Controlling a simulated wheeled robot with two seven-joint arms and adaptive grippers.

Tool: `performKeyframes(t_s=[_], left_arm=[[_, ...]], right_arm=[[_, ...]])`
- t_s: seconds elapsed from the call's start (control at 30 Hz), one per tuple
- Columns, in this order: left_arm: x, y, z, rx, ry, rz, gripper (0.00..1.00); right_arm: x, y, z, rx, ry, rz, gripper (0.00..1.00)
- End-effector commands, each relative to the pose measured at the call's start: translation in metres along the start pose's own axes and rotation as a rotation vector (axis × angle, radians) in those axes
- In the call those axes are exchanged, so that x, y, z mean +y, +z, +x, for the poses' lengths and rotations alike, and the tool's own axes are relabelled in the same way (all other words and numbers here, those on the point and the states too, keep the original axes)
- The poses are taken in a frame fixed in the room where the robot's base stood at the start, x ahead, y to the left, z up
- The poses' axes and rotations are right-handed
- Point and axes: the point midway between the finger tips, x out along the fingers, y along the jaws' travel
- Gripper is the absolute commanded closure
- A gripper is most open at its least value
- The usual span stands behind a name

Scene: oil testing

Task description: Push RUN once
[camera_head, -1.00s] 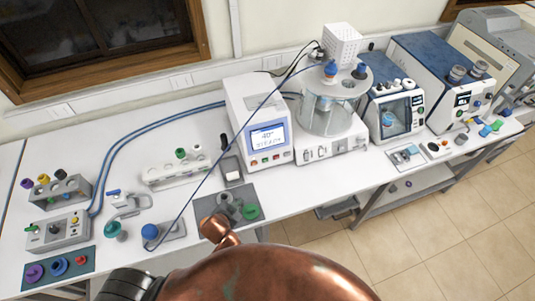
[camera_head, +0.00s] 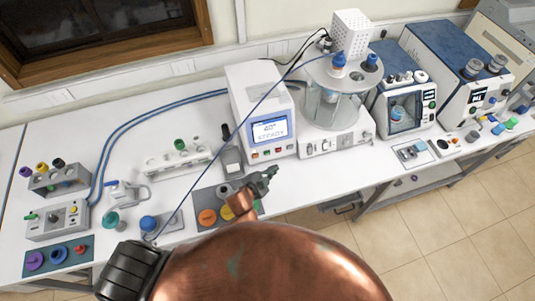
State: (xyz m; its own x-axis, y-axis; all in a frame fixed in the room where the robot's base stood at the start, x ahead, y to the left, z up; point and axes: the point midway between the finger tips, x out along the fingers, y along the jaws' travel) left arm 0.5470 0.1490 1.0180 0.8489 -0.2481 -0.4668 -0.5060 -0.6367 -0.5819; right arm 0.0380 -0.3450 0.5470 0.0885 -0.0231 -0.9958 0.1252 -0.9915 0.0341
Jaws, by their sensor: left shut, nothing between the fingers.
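The white bath controller (camera_head: 262,105) stands at the middle of the bench with a lit blue-and-white screen (camera_head: 270,130) showing a large "40" and smaller text below. A row of small coloured buttons (camera_head: 272,153) runs along its lower front; their labels are too small to read, so I cannot tell which is RUN. My left gripper (camera_head: 270,173) is shut and empty, its dark fingers just in front of and below the button row, apart from it as far as I can see. Its copper arm covers the bottom middle of the view. My right gripper is not in view.
A grey mat (camera_head: 200,197) with coloured discs lies under my left wrist. A glass bath vessel (camera_head: 328,108) stands right of the controller. A dark-handled tool in a stand (camera_head: 230,153) is on its left.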

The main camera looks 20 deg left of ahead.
Motion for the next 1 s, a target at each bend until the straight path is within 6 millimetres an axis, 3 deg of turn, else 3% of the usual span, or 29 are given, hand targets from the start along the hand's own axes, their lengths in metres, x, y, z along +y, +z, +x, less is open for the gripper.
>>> performKeyframes(t_s=[0.4,0.7,1.0], left_arm=[[-0.027,0.03,0.04,0.0,-0.001,0.004,1.0],[-0.04,0.04,0.055,0.0,0.0,0.001,1.0],[-0.041,0.041,0.057,-0.001,0.0,0.0,1.0]], right_arm=[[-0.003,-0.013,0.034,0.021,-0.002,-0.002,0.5],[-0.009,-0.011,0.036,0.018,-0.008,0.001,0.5],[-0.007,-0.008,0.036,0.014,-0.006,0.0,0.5]])
